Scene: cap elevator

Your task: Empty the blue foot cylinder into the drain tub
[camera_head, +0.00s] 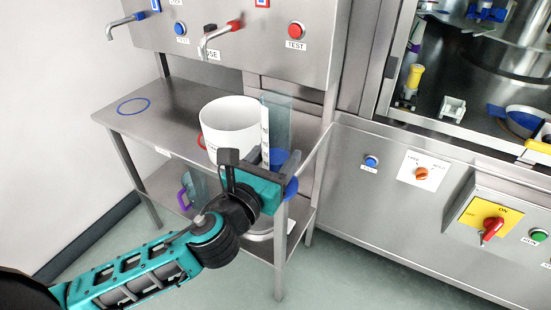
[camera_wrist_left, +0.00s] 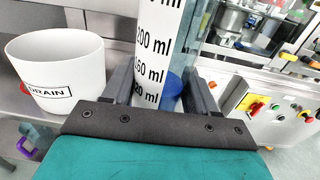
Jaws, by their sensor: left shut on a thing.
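A clear measuring cylinder (camera_head: 277,122) with a white scale strip and a blue foot stands roughly upright at the shelf's right end in the head view. My left gripper (camera_head: 257,165) is shut on it, low on the body. In the left wrist view the cylinder (camera_wrist_left: 158,40) is between the two fingers, with blue showing behind its lower part. Any liquid in it is hard to make out. The white drain tub (camera_head: 228,125) is just left of the cylinder on the steel shelf; its DRAIN label shows in the left wrist view (camera_wrist_left: 60,75). My right gripper is out of view.
The steel shelf (camera_head: 170,98) has a blue ring mark (camera_head: 134,106) at left and free room around it. A red-handled tap (camera_head: 220,36) hangs above the tub. A purple-handled jug (camera_head: 190,190) is on the lower shelf. A machine with controls (camera_head: 420,172) is at right.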

